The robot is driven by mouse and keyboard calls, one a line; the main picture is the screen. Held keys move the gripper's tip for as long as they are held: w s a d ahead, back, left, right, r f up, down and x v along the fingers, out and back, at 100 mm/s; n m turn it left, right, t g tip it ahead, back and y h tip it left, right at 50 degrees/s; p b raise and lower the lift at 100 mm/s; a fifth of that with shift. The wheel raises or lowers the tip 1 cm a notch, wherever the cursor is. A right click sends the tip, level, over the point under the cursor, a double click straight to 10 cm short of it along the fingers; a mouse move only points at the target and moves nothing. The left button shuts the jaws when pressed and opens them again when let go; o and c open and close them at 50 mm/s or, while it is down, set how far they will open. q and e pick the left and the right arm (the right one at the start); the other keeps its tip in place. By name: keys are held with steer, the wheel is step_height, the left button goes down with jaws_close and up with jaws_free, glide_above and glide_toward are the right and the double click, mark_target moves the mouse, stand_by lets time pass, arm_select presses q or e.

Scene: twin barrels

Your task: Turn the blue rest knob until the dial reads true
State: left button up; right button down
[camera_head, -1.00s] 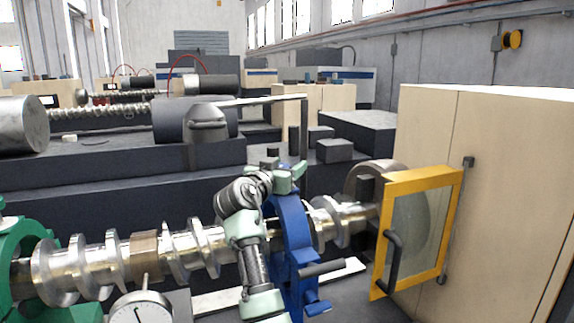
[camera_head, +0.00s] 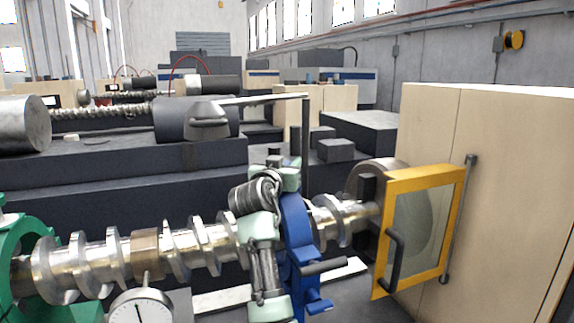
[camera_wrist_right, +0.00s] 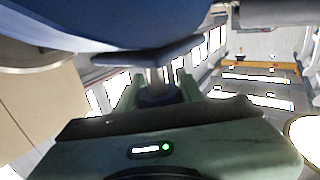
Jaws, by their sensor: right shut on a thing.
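The blue rest (camera_head: 297,232) stands around the shiny screw shaft (camera_head: 190,246). My right gripper (camera_head: 283,176) is at the top of the blue rest, its wrist bent over in front. In the wrist view, its two pale green fingers are closed on both sides of the dark knob (camera_wrist_right: 157,92) below the blue body. The knob is mostly hidden in the head view. The dial (camera_head: 140,309) has a white face and stands under the shaft's brownish collar (camera_head: 145,254). Its dark needle is close to upright; its lower part is cut off. My left gripper is out of view.
A green rest (camera_head: 20,262) holds the shaft at the far left. A yellow-framed clear guard (camera_head: 415,230) with a black handle stands right of the blue rest, beside a beige cabinet (camera_head: 490,190). Dark machine beds lie behind the shaft.

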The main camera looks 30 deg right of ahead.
steer(key=c, duration=0.9)
jaws_free()
steer(key=shift+s+a+f+b, duration=0.1)
steer(key=shift+s+a+b, duration=0.1)
steer(key=shift+a+b, duration=0.1)
steer(key=b+v, duration=0.2)
steer(key=v, duration=0.4)
steer(key=shift+s+a+b, duration=0.1)
steer(key=shift+a+b, duration=0.05)
steer(key=shift+b, duration=0.2)
steer(key=shift+s+a, duration=0.2)
steer(key=shift+s, duration=0.05)
